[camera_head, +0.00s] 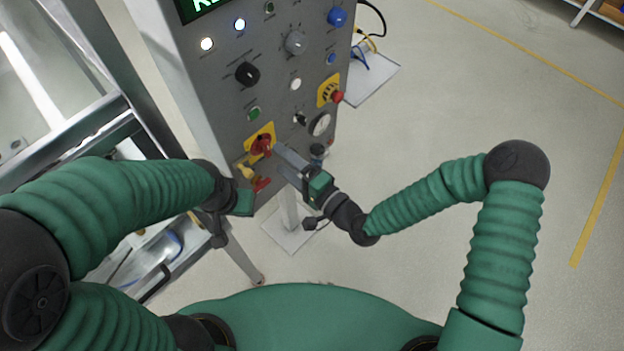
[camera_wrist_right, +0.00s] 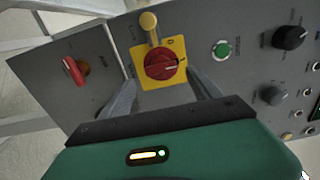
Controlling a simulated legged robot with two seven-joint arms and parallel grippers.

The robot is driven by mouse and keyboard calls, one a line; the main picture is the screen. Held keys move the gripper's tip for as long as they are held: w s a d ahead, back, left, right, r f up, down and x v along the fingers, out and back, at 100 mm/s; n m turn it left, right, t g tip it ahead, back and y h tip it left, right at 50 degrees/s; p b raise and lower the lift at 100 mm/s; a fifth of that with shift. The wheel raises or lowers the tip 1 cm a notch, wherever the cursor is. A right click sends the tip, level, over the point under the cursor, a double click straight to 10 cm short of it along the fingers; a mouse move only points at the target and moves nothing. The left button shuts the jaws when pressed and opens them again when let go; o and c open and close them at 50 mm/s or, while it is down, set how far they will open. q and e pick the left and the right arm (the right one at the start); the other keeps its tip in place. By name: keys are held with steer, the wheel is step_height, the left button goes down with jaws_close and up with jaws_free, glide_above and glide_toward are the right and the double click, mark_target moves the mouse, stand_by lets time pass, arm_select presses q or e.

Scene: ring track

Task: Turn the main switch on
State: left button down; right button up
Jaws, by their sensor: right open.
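The main switch, a red rotary knob on a yellow plate, sits low on the grey control panel in the head view (camera_head: 261,144). It shows in the right wrist view (camera_wrist_right: 160,65), with a dark slot mark on the red knob. My right gripper (camera_head: 277,153) is open and empty at the switch. In the right wrist view its two fingers (camera_wrist_right: 163,78) reach toward either side of the knob; I cannot tell whether they touch it. My left gripper (camera_head: 243,199) is at the panel's lower left edge; its fingers cannot be made out.
A metal frame (camera_head: 110,120) stands left.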

steer(key=v, duration=1.3)
steer(key=shift+d+p, duration=0.2)
steer(key=shift+p, duration=0.25)
